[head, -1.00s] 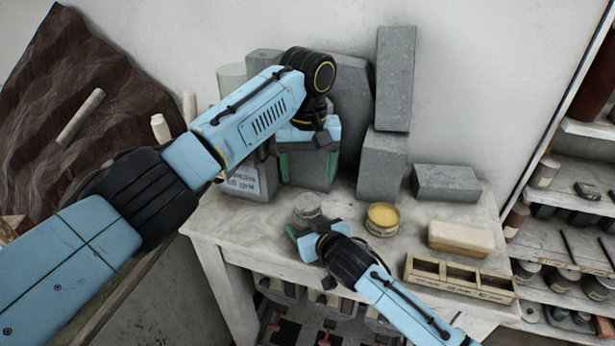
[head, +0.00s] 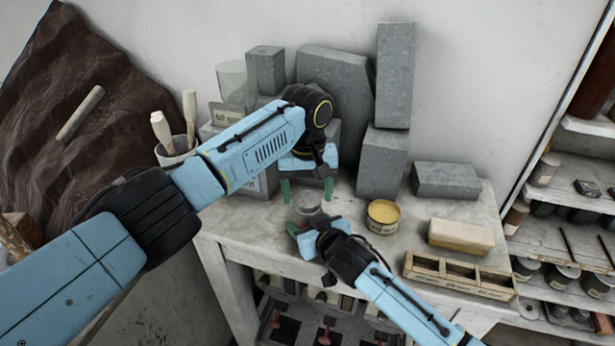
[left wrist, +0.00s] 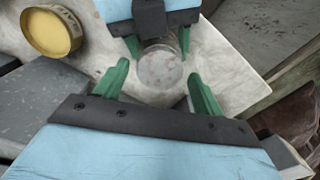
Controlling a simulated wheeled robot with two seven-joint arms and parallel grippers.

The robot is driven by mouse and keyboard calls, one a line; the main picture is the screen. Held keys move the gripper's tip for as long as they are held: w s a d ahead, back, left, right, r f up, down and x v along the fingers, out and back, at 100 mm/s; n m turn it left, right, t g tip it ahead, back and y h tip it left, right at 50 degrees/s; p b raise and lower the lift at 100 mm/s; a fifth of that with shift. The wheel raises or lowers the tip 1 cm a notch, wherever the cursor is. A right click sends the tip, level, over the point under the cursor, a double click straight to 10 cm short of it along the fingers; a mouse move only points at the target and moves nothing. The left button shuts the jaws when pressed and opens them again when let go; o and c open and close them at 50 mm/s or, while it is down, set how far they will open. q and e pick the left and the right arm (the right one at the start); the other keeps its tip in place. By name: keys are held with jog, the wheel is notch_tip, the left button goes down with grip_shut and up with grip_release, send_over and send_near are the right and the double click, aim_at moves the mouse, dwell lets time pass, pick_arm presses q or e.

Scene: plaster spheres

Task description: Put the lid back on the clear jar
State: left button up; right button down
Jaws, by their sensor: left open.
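The clear jar (head: 307,201) stands near the front of the table. It shows from above in the left wrist view (left wrist: 160,68) as a round, see-through rim with a pale inside. My right gripper (head: 298,226) is at its near side; in the left wrist view its green fingers (left wrist: 158,42) lie against both sides of the jar. My left gripper (head: 308,188) is open and empty above and just behind the jar, its green fingers pointing down. In its wrist view the jar lies beyond and between its fingertips (left wrist: 160,82). I cannot make out a lid.
A yellow-topped tin (head: 382,214) stands right of the jar. A pale block (head: 460,236) and a wooden compartment box (head: 458,277) lie farther right. Grey blocks (head: 380,165) and a tall clear glass (head: 232,84) stand at the back. A cup of tools (head: 176,152) is left.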

pick_arm(q)
jog(key=shift+f, duration=0.35)
jog(key=shift+c, duration=0.3)
jog(key=c, duration=1)
jog(key=shift+o, duration=0.2)
jog(key=shift+m, duration=1.7)
jog(key=o, duration=1.1)
